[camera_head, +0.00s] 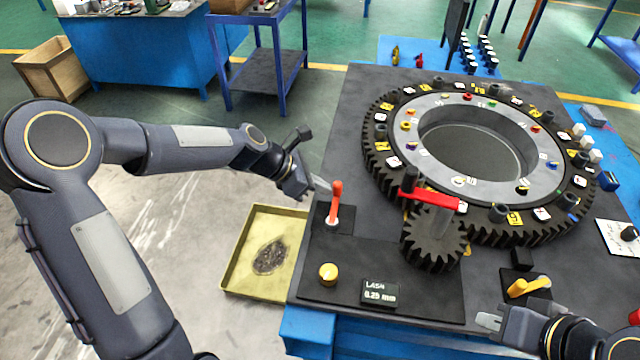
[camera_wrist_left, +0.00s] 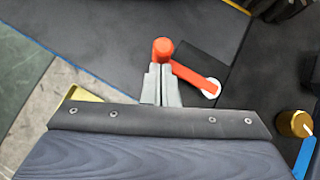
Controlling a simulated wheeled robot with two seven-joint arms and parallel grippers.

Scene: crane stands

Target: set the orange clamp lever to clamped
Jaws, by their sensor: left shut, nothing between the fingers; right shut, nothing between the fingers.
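The orange clamp lever (camera_head: 336,203) stands on a dark square plate with a white pivot at the left edge of the table, its handle pointing up in the head view. In the left wrist view, the lever (camera_wrist_left: 190,74) runs from its round knob down right to the white pivot. My left gripper (camera_head: 325,187) is shut and empty, its fingertips beside the lever's upper end. In the left wrist view its fingertips (camera_wrist_left: 161,70) are just below the knob; I cannot tell whether they touch. My right gripper (camera_head: 484,318) is shut and empty at the lower right.
A large toothed ring (camera_head: 390,165) fills the table's middle, with a small gear (camera_head: 432,247) and red crank arm (camera_head: 430,198) in front. A yellow knob (camera_head: 328,273), small display (camera_head: 381,293) and yellow lever (camera_head: 528,287) sit nearer. A yellow tray (camera_head: 235,268) lies left of the table.

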